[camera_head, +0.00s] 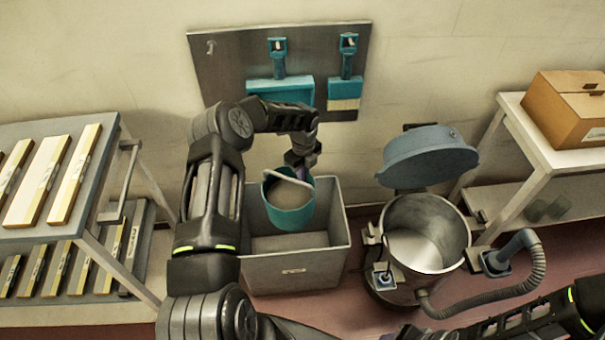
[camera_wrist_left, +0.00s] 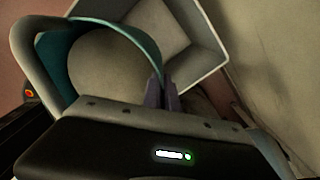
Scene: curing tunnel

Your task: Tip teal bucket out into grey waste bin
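The teal bucket (camera_head: 290,218) hangs over the grey waste bin (camera_head: 295,272), roughly upright, with its pale handle across the top. Grey-beige material shows inside it. My left gripper (camera_head: 302,160) is at the bucket's far rim and appears shut on it. In the left wrist view the purple fingers (camera_wrist_left: 164,95) meet at the edge of the teal bucket (camera_wrist_left: 60,68), and the waste bin (camera_wrist_left: 205,45) lies beyond and below. The visible part of the bin floor looks bare. My right gripper is out of view; only part of the right arm shows at bottom right.
An open metal drum (camera_head: 425,240) with a raised blue-grey lid (camera_head: 428,158) and hose (camera_head: 510,290) stands right of the bin. A rack (camera_head: 100,190) with boards is at left. A tool board (camera_head: 225,75) is on the wall. A cardboard box (camera_head: 565,110) sits on a right-hand table.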

